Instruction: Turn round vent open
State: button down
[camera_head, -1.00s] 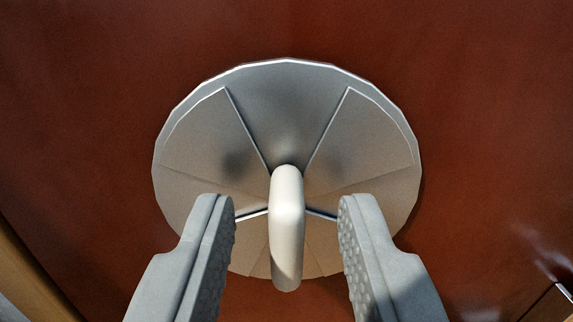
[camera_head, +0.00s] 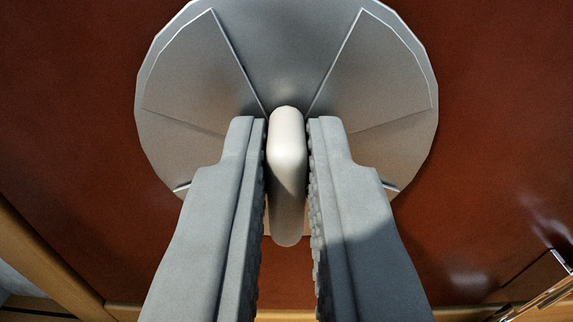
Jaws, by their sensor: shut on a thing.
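The round vent (camera_head: 285,50) is a grey metal disc with wedge-shaped panels, set on a red-brown wall. Its cream handle (camera_head: 288,150) sticks out from the middle toward me and hangs upright in the picture. My gripper (camera_head: 288,125) has its two grey fingers on either side of the handle and is shut on it. The fingers hide the lower left and lower right of the disc.
The red-brown wall panel (camera_head: 80,130) is bare around the vent. A wooden edge (camera_head: 50,255) runs along the lower left. A shiny metal-edged piece (camera_head: 545,280) is at the lower right.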

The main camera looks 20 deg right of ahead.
jog(key=n, duration=0.4)
jog(key=shift+a+f, duration=0.1)
jog(key=shift+a, duration=0.1)
jog(key=shift+w+a+f+n, duration=0.1)
jog(key=shift+a+n, duration=0.05)
jog(key=shift+n, duration=2.15)
jog(key=c, duration=1.5)
grip_release()
jog(key=v, duration=1.7)
jog(key=shift+a, duration=0.1)
